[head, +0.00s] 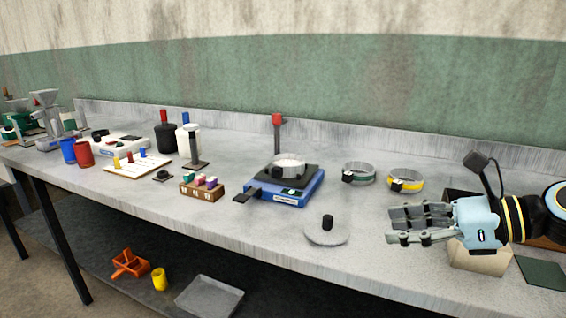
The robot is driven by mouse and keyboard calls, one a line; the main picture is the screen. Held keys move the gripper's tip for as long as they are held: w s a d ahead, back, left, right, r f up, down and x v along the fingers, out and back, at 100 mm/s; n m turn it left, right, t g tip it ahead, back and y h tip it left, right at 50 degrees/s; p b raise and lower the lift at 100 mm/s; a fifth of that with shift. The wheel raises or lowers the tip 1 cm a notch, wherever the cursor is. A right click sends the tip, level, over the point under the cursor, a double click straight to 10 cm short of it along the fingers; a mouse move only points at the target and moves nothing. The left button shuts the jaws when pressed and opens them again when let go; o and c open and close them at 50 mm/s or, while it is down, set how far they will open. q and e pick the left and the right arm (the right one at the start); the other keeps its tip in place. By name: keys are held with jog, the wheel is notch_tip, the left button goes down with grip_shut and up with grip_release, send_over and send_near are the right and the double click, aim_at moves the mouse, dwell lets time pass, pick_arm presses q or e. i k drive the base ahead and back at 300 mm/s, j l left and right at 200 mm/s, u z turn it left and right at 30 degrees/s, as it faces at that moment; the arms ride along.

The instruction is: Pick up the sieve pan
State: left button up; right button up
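Several shallow round metal pans stand on the grey bench, and I cannot tell for certain which is the sieve pan. A silver one (288,164) with a black clamp sits on the blue machine (285,196) in the middle. One with a green band (359,172) and one with a yellow band (406,180) stand to its right, apart from each other. My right gripper (392,226) is open and empty, fingers pointing left, in front of the yellow-banded one and not touching it. My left gripper is not in view.
A grey round lid with a black knob (327,231) lies left of my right gripper. A box (479,260) is partly hidden behind my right gripper and arm. A wooden block with coloured pieces (201,188) stands left of the blue machine. A tray (209,297) lies below.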

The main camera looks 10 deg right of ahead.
aim_at(282, 165)
jog(key=i, duration=1.25)
